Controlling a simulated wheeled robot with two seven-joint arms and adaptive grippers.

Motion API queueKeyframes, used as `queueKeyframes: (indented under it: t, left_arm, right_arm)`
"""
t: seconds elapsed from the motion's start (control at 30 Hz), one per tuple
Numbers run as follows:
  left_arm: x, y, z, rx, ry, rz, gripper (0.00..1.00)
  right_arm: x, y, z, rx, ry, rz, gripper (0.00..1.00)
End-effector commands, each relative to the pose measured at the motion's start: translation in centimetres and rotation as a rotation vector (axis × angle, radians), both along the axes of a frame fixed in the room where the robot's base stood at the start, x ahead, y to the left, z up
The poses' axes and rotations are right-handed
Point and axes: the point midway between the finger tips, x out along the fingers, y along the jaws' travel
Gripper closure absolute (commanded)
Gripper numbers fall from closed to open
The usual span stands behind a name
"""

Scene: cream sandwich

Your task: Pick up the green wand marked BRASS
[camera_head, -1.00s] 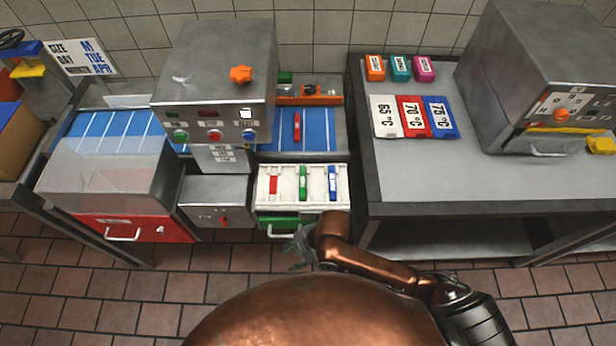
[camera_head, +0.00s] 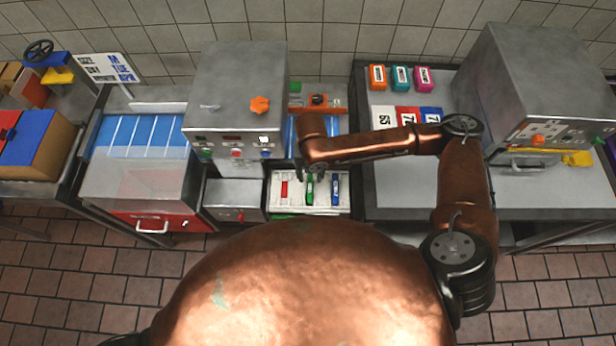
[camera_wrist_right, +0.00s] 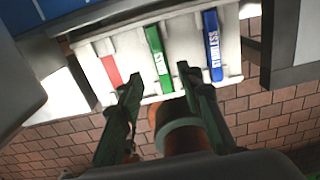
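The green wand (camera_head: 309,190) lies in the middle slot of a white tray (camera_head: 343,205), between a red wand (camera_head: 284,190) and a blue wand (camera_head: 335,191). The right wrist view shows the green wand (camera_wrist_right: 158,58) lengthwise, its white lettering only partly legible; the blue wand (camera_wrist_right: 212,46) reads STAINLESS and the red wand (camera_wrist_right: 111,71) is at left. My right gripper (camera_wrist_right: 159,76) is open, its fingers either side of the green wand's near end in that view. I cannot tell whether they touch it. In the head view my right gripper (camera_head: 310,168) hangs over the tray. My left gripper is out of view.
A grey machine (camera_head: 235,95) with an orange knob stands left of my right forearm. A steel table (camera_head: 400,190) with temperature blocks is to the right. A clear-covered box with a red drawer (camera_head: 150,222) is at left.

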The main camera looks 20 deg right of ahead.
Motion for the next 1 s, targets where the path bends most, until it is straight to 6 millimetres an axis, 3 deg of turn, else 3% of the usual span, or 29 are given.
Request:
queueKeyframes:
  t: [0.6,0.87,1.0]
  left_arm:
    - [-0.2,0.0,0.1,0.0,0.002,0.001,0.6]
    - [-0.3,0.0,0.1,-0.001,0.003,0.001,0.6]
    - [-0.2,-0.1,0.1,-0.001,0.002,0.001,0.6]
  right_arm:
    - [-0.3,-0.1,-7.2,-0.002,0.004,-0.006,0.67]
    - [-0.2,0.0,-7.6,-0.002,0.001,-0.003,0.67]
    - [-0.2,0.0,-7.6,-0.002,0.002,-0.003,0.74]
